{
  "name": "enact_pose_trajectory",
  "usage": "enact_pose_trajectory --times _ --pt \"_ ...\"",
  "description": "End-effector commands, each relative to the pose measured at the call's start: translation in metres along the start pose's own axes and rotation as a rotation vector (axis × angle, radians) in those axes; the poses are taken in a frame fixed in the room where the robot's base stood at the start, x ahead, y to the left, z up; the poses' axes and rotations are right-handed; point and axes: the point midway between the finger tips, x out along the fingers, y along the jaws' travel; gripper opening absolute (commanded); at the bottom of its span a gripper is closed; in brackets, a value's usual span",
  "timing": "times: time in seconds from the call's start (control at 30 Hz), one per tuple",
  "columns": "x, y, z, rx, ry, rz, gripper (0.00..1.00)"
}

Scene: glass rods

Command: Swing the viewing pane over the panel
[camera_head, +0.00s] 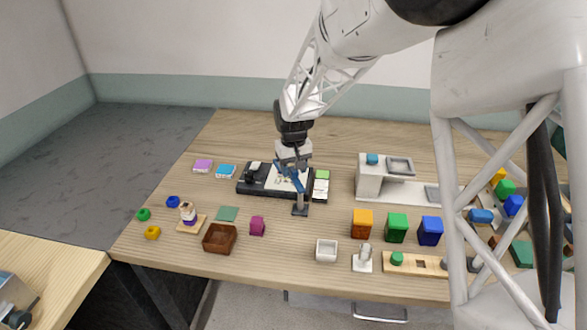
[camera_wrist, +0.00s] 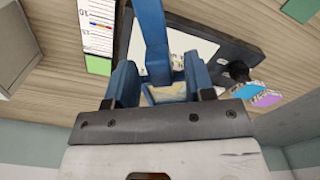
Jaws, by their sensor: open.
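The black panel (camera_head: 250,187) lies on the wooden table and bears a white printed sheet (camera_head: 270,178). It also shows in the wrist view (camera_wrist: 232,52), beyond my fingers. A blue bar (camera_wrist: 154,35), apparently the viewing pane's arm, runs from the top of the wrist view down between my blue fingers. In the head view a grey post (camera_head: 300,209) stands at the panel's front right, below the blue parts.
A marked white strip with a green end (camera_head: 321,186) lies right of the panel. A white stepped unit (camera_head: 370,185) stands farther right. Purple (camera_head: 203,166) and blue (camera_head: 226,171) pads lie left. A brown tray (camera_head: 219,238) and magenta block (camera_head: 257,226) are in front.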

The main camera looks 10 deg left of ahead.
Motion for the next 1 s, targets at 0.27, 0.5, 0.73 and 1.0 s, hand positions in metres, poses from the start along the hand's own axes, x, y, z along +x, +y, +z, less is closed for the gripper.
enact_pose_trajectory --times 0.27,0.5,0.73,1.0 --pt "-0.023 0.000 0.000 0.000 0.002 0.000 0.49" --pt "-0.055 0.000 0.000 0.000 0.003 0.000 0.49" --pt "-0.073 0.000 0.000 0.000 0.000 0.000 0.49" --pt "-0.076 0.000 0.000 0.000 -0.001 0.000 0.49"
